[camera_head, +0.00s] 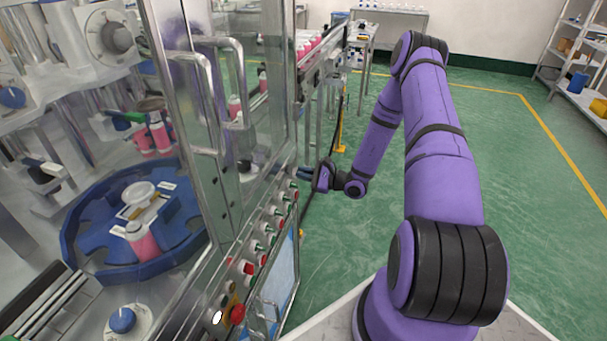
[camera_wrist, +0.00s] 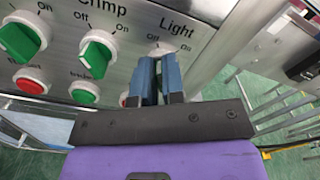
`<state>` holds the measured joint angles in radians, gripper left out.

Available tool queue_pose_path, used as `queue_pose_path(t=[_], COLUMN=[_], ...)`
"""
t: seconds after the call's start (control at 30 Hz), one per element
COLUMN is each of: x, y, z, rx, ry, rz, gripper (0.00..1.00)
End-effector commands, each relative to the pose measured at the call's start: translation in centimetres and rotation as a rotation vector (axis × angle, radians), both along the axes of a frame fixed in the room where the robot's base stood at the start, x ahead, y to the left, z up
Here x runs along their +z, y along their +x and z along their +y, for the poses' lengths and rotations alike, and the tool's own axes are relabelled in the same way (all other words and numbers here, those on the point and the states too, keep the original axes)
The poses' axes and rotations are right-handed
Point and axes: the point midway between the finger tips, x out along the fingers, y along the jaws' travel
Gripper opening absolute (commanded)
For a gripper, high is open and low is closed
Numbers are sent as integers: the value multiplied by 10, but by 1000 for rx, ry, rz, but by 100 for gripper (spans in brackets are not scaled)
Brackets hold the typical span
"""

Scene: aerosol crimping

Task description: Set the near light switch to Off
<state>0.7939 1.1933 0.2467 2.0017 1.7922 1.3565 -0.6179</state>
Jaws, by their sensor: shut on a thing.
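The control panel (camera_wrist: 135,12) fills the top of the wrist view, with a "Light" label (camera_wrist: 175,27) at its right end. "Off" and "On" marks sit below that label. My gripper (camera_wrist: 160,64) is at the light switch under the label, with its two blue fingers closed around the knob. The fingers hide the knob, so I cannot read its setting. In the head view, my gripper (camera_head: 306,173) is at the far end of the machine's panel.
A green Crimp knob (camera_wrist: 98,50) is left of my fingers, and another green knob (camera_wrist: 24,37) is farther left. A red button (camera_wrist: 31,82) and a green button (camera_wrist: 84,93) sit below them. Glass doors (camera_head: 215,120) stand beside the panel. Green floor (camera_head: 345,235) is open to the right.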

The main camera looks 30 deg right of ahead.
Motion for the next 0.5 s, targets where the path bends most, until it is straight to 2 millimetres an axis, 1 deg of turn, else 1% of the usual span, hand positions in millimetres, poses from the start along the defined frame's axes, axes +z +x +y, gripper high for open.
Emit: queue_pose_path(t=[0.43,0.47,0.5], x=[-1,-1,-1], y=[-1,-1,-1], z=[-1,-1,-1], rx=[-1,-1,-1], ry=[-11,-11,-11], rz=[-6,-6,-6], gripper=[0,12,21])
